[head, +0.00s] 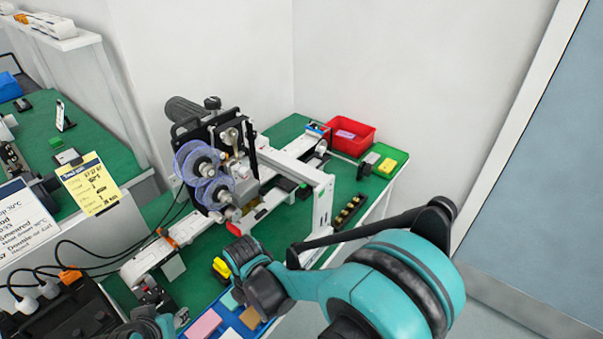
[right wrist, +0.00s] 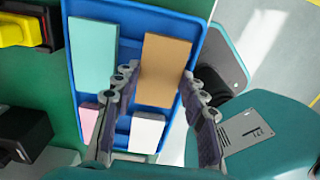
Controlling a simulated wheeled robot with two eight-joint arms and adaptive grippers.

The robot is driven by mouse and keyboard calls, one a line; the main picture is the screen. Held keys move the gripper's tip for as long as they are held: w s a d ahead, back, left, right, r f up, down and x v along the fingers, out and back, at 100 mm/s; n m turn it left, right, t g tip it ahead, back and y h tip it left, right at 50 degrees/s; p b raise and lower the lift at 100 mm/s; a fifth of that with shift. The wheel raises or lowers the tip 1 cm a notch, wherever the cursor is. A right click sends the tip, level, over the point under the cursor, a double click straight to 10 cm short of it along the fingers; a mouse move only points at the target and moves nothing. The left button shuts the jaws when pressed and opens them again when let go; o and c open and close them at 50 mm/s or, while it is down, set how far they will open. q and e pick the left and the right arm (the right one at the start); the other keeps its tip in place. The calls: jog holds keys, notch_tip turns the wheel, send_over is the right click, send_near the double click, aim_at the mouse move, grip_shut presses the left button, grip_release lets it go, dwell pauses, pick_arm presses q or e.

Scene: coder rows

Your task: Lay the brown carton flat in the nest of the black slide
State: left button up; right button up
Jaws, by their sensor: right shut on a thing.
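The brown carton (right wrist: 165,72) lies in the blue tray (right wrist: 75,100), between the two fingers of my right gripper (right wrist: 158,85) in the right wrist view. The gripper is shut on it, one finger along each long side. In the head view the brown carton (head: 250,317) shows partly below my dark right wrist, and the fingers are hidden there. A dark piece of equipment (head: 152,291) stands left of the tray; I cannot tell whether it is the black slide, and its nest is not clear.
The tray also holds teal (right wrist: 93,58), pink (right wrist: 90,120) and white (right wrist: 147,132) cartons. A yellow-and-black thing (head: 221,268) stands beside it. The coder with purple reels (head: 205,172) and a white frame (head: 323,205) rise behind. A red bin (head: 352,137) is far back.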

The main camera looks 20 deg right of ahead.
jog(key=shift+r+p, duration=1.65)
jog(key=shift+r, duration=0.65)
